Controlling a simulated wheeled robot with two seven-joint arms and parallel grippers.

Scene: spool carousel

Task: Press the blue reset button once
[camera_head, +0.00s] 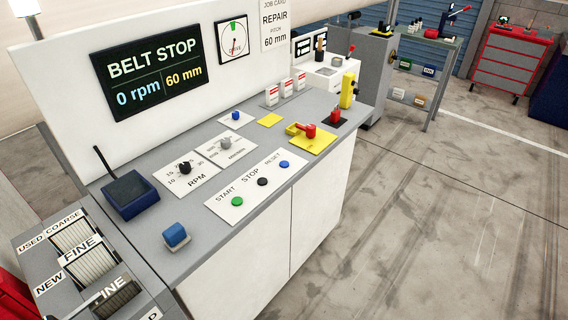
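The blue reset button (284,164) sits at the right end of a white panel (250,199) on the grey console top, by the printed word RESET. A black button (262,181) under STOP and a green button (237,201) under START are on the same panel. Nothing touches or covers the blue button. Neither my left nor my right gripper shows in the head view. The display (156,70) above reads BELT STOP, 0 rpm and 60 mm.
Another blue button (236,115) is farther back. An RPM knob (185,167), a red-handled switch on a yellow plate (311,142), a dark blue box (130,194) and a small blue block (176,235) stand on the console. Open floor (430,220) lies to the right.

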